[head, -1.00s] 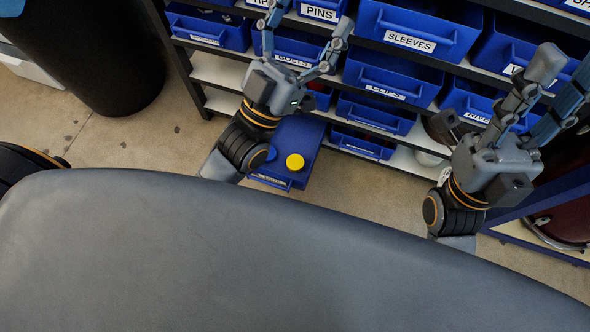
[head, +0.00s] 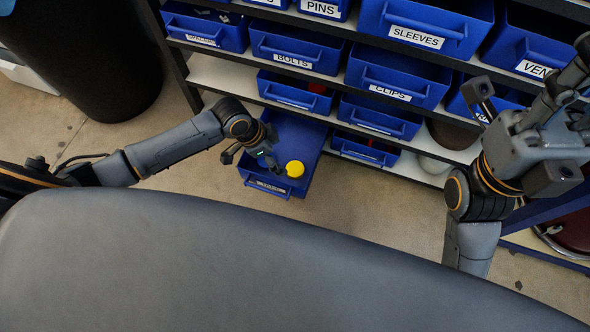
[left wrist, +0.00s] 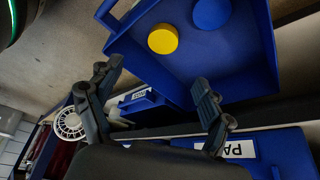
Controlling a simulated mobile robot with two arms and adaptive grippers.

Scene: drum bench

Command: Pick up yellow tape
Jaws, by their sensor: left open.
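The yellow tape (head: 295,169) is a small round yellow disc in a pulled-out blue bin (head: 310,139) on the low shelf. In the left wrist view the tape (left wrist: 163,39) lies on the bin floor beside a blue disc (left wrist: 211,13). My left gripper (head: 256,164) is open and empty, over the bin just left of the tape. Its spread fingers (left wrist: 157,78) show in the left wrist view, with the tape beyond them and not touched. My right gripper (head: 530,80) is open at the right, in front of the shelves.
Blue labelled bins, such as BOLTS (head: 295,48) and CLIPS (head: 400,72), fill the rack behind. A black drum-like cylinder (head: 90,60) stands at the left. A red drum (head: 570,228) is at the right. The floor (head: 340,205) before the bin is clear.

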